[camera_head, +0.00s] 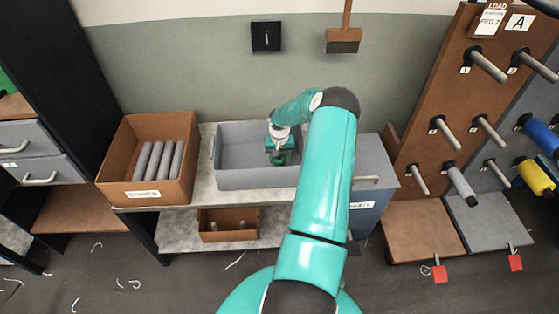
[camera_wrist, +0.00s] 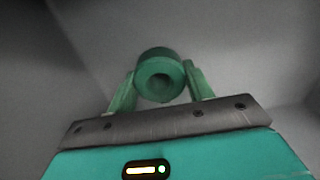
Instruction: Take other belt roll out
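A green roll (camera_wrist: 160,76) with a round hole in its end lies between the fingers of my gripper (camera_wrist: 161,85) in the wrist view. Both fingers meet its sides, so my gripper appears shut on it. In the head view, my gripper (camera_head: 281,157) reaches down into the grey bin (camera_head: 233,179) on the bench, near its right side. The green roll is mostly hidden there by the gripper and arm. I cannot tell whether it touches the bin floor. The visible left part of the bin is empty.
A brown box (camera_head: 130,160) with several grey rolls stands left of the bin. A smaller box (camera_head: 212,234) sits on the lower shelf.

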